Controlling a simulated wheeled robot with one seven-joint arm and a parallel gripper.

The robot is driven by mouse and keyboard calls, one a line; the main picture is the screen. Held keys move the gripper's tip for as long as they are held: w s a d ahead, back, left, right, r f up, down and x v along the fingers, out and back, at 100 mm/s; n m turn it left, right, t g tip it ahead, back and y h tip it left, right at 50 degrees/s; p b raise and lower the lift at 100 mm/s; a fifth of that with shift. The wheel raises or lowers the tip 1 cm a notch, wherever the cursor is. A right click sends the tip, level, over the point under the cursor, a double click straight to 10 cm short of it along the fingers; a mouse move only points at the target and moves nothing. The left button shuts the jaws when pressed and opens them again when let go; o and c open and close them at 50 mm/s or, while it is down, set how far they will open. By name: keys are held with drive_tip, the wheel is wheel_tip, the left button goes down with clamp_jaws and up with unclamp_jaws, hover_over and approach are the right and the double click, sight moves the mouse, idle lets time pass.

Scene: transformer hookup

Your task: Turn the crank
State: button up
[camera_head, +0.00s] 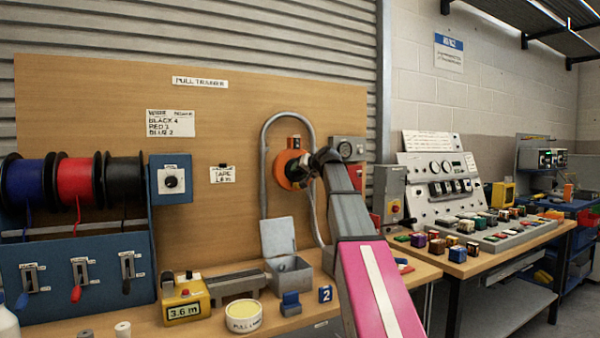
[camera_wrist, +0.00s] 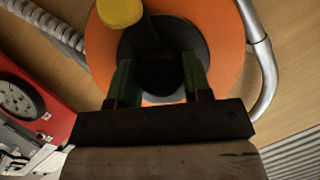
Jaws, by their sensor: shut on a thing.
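The crank is on an orange round reel (camera_head: 287,170) mounted on the wooden board, beside a curved grey conduit. In the head view my gripper (camera_head: 318,161) is at the reel's right side, and my arm hides part of it. In the wrist view the orange reel (camera_wrist: 238,50) surrounds a dark hub. My gripper's two green-dark fingers (camera_wrist: 158,80) are around a dark part in front of the hub and shut on it. A yellow knob (camera_wrist: 119,12) shows at the top left; the crank's exact shape is too dark to make out.
Wire spools (camera_head: 75,180) in blue, red and black stand at the left. A grey box with a raised lid (camera_head: 290,274), a yellow 3.6 m meter (camera_head: 185,300) and a round tub (camera_head: 243,316) sit on the bench.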

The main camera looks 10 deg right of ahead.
drive_tip(key=m+y, duration=0.2)
drive_tip(key=m, duration=0.2)
drive_tip(key=shift+f+m+y, duration=0.1)
drive_tip(key=shift+m+y, duration=0.2)
drive_tip(key=shift+y, duration=0.1)
drive_tip(key=m+t+y, duration=0.1)
drive_tip(key=m, duration=0.1)
drive_tip(key=m+y, duration=0.1)
drive_tip(key=m, duration=0.2)
drive_tip(key=shift+t, duration=0.4)
drive_tip(key=shift+m, duration=0.4)
drive_tip(key=o, duration=1.3)
drive_tip(key=shift+d, duration=0.1)
drive_tip(key=v, duration=1)
drive_tip(key=shift+s+d+f, duration=0.1)
drive_tip(key=shift+s+d, duration=0.15)
drive_tip(key=shift+s, duration=0.05)
